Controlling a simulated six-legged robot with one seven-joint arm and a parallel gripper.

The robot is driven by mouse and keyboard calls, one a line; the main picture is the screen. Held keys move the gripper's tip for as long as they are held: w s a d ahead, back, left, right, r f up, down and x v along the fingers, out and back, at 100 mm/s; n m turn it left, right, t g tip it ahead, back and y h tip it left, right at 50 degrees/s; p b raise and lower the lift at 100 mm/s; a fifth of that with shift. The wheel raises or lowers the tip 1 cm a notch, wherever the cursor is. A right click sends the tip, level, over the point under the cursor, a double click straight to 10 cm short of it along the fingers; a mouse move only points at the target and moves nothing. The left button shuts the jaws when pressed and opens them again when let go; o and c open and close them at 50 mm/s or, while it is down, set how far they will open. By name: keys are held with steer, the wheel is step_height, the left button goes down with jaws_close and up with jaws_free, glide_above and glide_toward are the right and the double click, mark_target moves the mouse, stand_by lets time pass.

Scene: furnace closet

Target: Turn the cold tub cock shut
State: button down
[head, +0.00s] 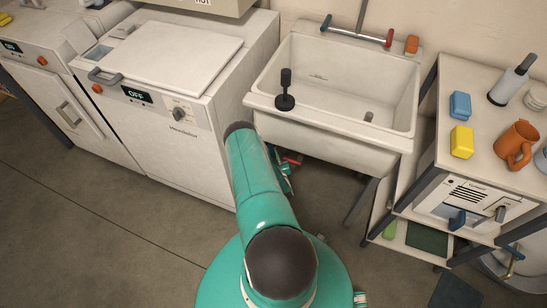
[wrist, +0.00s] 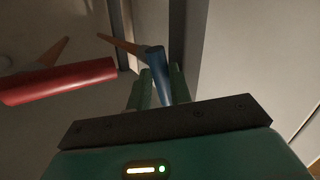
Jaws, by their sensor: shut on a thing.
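In the wrist view, a blue cock handle (wrist: 155,60) stands between the two green fingers of my gripper (wrist: 162,72). The gripper is shut on it, and the handle's lower part runs down between the fingers. A brownish lever-like piece (wrist: 120,44) reaches left from the handle's top. In the head view, my gripper is under the front of the white tub (head: 330,145), mostly hidden behind my arm. The blue handle cannot be made out there.
A thick red handle (wrist: 60,82) lies left of my gripper; a bit of red (head: 292,160) shows under the tub. A white washer (head: 170,80) stands close on the left. A shelf unit (head: 425,110) stands right. A black plunger-like thing (head: 285,100) sits on the tub's rim.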

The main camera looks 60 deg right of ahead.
steer(key=shift+w+r, duration=0.2)
steer(key=shift+r, duration=0.05)
steer(key=c, duration=1.3)
jaws_free()
steer(key=shift+f, duration=0.1)
steer(key=shift+s, duration=0.15)
steer(key=v, duration=1.3)
steer(key=shift+s+a, duration=0.25)
steer(key=shift+a, duration=0.05)
